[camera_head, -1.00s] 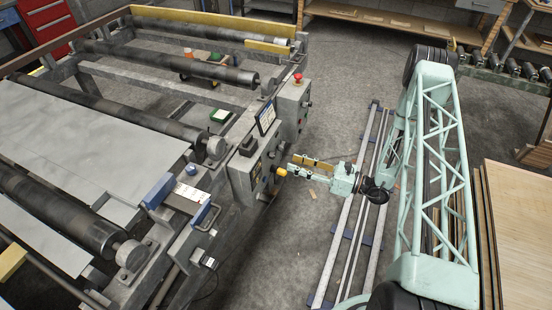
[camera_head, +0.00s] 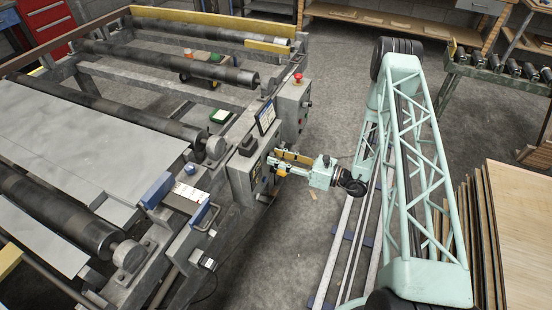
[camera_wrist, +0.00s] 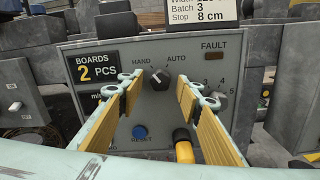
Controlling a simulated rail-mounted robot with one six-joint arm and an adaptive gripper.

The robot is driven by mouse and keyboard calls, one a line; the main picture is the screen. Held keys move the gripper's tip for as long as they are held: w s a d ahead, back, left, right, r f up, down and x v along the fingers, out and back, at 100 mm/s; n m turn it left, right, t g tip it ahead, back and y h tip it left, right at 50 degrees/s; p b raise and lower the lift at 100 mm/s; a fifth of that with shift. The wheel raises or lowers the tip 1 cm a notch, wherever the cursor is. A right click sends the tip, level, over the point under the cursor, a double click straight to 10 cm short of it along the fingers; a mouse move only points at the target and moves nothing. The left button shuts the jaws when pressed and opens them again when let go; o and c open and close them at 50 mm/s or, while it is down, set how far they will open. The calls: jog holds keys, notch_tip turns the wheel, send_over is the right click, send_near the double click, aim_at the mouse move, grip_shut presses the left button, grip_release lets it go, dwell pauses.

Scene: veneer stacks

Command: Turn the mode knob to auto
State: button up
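In the wrist view the mode knob (camera_wrist: 159,79) is a black rotary knob on a grey control panel (camera_wrist: 180,50), between the printed words HAND and AUTO. Its pointer appears to lean up and left, toward HAND. My gripper (camera_wrist: 160,88) is open, with one yellow-padded finger on each side of the knob in the picture. Contact with the knob cannot be told. In the head view my gripper (camera_head: 281,164) is at the front of the control box (camera_head: 240,172); the knob cannot be made out there.
Around the knob are a blue RESET button (camera_wrist: 139,131), a FAULT lamp (camera_wrist: 214,56), a numbered dial partly hidden by the right finger, and a yellow-ended handle (camera_wrist: 182,140) below. A red emergency button (camera_head: 298,77) tops the neighbouring box.

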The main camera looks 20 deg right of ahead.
jog(key=shift+w+a, duration=0.2)
jog(key=shift+a, duration=0.05)
jog(key=c, duration=0.8)
jog(key=shift+c, duration=0.2)
